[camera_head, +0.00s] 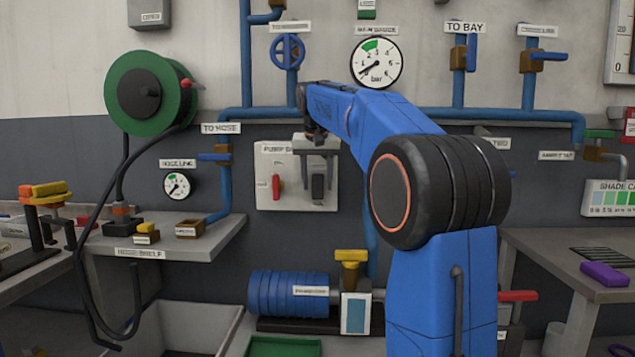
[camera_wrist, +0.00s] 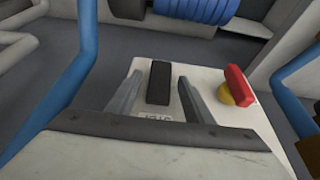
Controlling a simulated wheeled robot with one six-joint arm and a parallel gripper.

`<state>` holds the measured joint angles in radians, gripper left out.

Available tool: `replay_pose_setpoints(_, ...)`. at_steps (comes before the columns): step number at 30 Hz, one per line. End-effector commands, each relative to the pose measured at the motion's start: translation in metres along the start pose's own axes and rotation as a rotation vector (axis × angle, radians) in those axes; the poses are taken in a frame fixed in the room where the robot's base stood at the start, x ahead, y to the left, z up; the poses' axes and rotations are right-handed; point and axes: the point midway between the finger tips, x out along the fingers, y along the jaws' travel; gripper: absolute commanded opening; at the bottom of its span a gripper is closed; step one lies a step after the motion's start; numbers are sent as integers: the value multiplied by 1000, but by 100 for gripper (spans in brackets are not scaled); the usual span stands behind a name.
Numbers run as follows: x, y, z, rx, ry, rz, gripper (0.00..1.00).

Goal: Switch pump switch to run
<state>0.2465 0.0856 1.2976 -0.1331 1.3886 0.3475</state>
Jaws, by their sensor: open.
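The pump switch panel (camera_head: 262,196) is a pale box on the wall, its label partly hidden by my gripper. A red lever (camera_head: 276,186) stands upright on its left side. In the wrist view this lever (camera_wrist: 238,84) sits on a yellow base at the right. A black upright switch piece (camera_head: 318,189) is on the panel's right side; it also shows in the wrist view (camera_wrist: 158,82). My gripper (camera_head: 317,172) is open at the panel, with one finger on each side of the black piece. In the wrist view gaps show between it and both fingers.
A blue pump (camera_head: 285,291) with a yellow-handled valve (camera_head: 351,262) is below the panel. Blue pipes (camera_head: 225,180) run left of the panel and above it. A pressure gauge (camera_head: 377,63) hangs above. A shelf (camera_head: 190,238) and hose reel (camera_head: 140,92) are at left.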

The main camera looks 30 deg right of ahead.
Motion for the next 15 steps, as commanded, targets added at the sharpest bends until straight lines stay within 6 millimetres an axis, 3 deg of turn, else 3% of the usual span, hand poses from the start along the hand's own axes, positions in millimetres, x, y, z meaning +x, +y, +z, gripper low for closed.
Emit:
replay_pose_setpoints(8,2,0,0,0,0,0,47)
replay_pose_setpoints(13,1,0,0,0,0,0,9)
replay_pose_setpoints(15,1,0,0,0,0,0,6)
